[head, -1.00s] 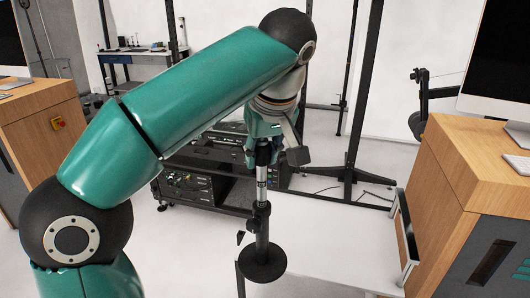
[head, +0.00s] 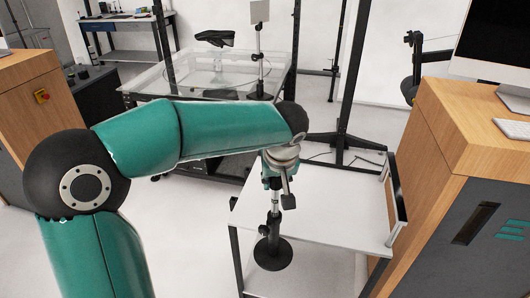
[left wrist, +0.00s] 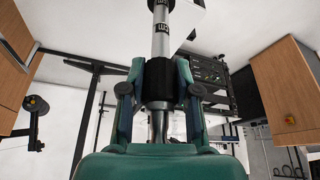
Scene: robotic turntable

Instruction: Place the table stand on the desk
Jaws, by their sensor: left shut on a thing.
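The table stand (head: 274,226) is a slim metal pole with black fittings and a round black base. My left gripper (head: 277,180) is shut on its upper part and holds it upright, base down. In the head view the base overlaps the near edge of the white desk (head: 335,205) and the shelf below; whether it touches anything I cannot tell. In the left wrist view, the fingers (left wrist: 160,95) close on a black collar of the pole (left wrist: 162,38). My right gripper is not in view.
A wooden cabinet (head: 465,125) with a monitor stands right of the desk. A dark frame with a clear top (head: 215,75) stands behind my arm, bearing a black object and a small upright stand. The desk top is mostly bare, with a raised panel (head: 395,200) at its right edge.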

